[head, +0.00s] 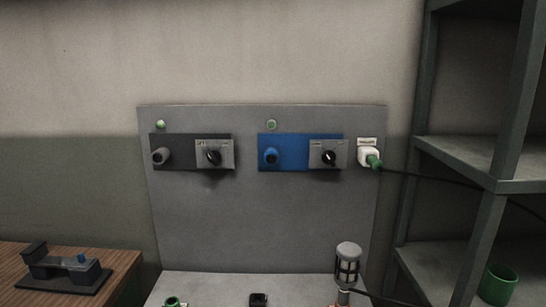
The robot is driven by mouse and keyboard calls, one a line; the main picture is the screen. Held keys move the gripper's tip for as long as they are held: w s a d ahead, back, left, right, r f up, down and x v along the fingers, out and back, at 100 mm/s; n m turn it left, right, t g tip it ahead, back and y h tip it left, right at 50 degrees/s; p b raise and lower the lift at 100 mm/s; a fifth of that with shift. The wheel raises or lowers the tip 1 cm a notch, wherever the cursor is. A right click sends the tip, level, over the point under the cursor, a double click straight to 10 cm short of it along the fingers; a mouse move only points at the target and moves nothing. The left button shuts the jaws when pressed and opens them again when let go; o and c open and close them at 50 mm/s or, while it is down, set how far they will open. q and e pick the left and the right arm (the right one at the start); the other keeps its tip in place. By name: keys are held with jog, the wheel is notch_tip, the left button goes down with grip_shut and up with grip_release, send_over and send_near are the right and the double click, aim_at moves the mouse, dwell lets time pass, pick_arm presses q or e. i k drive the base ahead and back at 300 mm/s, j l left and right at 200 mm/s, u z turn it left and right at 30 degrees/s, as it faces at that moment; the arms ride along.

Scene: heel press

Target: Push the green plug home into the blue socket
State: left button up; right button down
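The blue socket (271,156) juts from the left part of a blue panel on the grey upright board, and its round mouth looks dark. A green plug (374,161) on a black cable sits at a white outlet (366,154) to the right of the blue panel. It appears to be in the outlet, apart from the blue socket. A green ring-shaped thing (173,302) shows at the bottom edge, cut off by the frame; I cannot tell if it is a plug. Neither of my grippers is in view.
A dark panel with a grey socket (161,156) and knob is left of the blue one. A caged lamp (347,262) stands on the bench. A black cable runs right to the shelf (478,182), which holds a green cup (498,285). A wooden table (125,262) is at left.

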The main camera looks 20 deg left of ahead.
aim_at(377, 165)
jog(key=i+u, duration=0.1)
jog(key=u, duration=0.25)
jog(key=i+l+u, duration=0.1)
jog(key=u, duration=0.25)
jog(key=i+l+u, duration=0.15)
jog(key=u, duration=0.2)
